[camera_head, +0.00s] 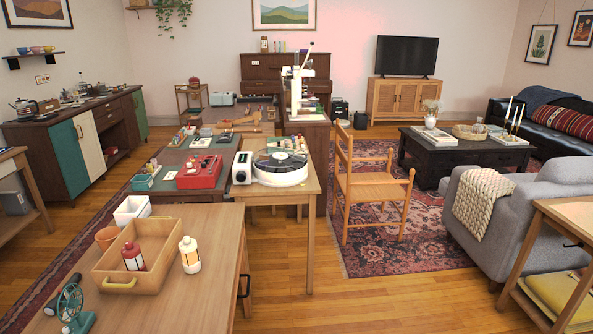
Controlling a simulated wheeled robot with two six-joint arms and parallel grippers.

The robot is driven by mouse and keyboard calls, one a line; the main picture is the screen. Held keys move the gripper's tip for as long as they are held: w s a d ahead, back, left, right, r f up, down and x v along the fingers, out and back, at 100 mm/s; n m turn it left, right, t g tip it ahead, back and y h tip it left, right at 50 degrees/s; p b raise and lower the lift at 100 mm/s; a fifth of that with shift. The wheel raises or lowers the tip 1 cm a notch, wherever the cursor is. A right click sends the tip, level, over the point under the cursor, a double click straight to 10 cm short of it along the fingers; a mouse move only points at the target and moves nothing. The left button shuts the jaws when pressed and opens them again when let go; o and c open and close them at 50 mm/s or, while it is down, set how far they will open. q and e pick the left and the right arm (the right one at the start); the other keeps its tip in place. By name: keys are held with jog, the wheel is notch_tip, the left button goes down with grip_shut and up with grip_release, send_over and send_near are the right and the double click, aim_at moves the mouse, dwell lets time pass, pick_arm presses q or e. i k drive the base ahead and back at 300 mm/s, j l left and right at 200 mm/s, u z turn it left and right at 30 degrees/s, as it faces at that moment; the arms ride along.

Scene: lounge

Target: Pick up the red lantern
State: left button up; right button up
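The red lantern (133,257) is small, with a red cap and a red-and-pale body. It stands upright inside a wooden tray (112,284) with a yellow handle, on the near wooden table (212,219) at lower left. A cream-white lantern (191,256) of similar shape stands just right of the tray. The tray's front wall may hide the foot of the red lantern. Neither of my grippers shows in the head view.
A green fan-like object (71,305) stands at the table's front left. The table's right side is bare. Beyond are a turntable (280,166) and a wooden chair (372,186).

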aim_at(132, 258)
jog(key=u, duration=1.25)
jog(key=i+l+u, duration=0.1)
jog(key=l, duration=0.25)
jog(key=i, duration=0.05)
